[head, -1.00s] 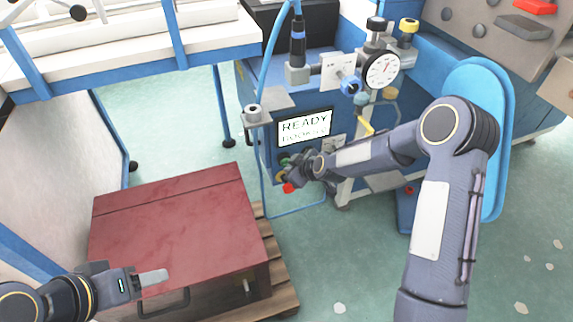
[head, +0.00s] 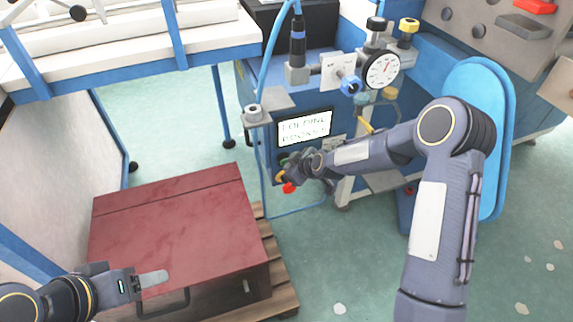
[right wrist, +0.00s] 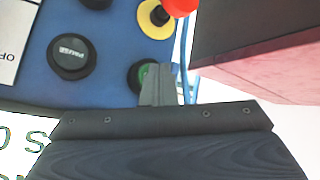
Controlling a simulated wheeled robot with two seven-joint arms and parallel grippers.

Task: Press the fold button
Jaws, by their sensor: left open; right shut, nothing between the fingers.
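The blue control panel (right wrist: 110,35) fills the upper left of the right wrist view. A green button (right wrist: 146,71) there is partly hidden behind my right gripper (right wrist: 158,88), which is shut and empty with its tips at the button, apparently touching it. The green button's label is not readable. In the head view my right gripper (head: 288,173) is at the panel's buttons below the screen (head: 305,127), whose blurred top line appears to read "FOLDING". My left gripper (head: 152,280) is open and empty above the red case's front edge.
A black button marked "PAUSE" (right wrist: 68,58) and a red knob (right wrist: 180,5) by a yellow ring (right wrist: 152,18) flank the green button. The red case (head: 180,225) sits on a wooden pallet (head: 283,285). A pressure gauge (head: 382,70) stands above the panel.

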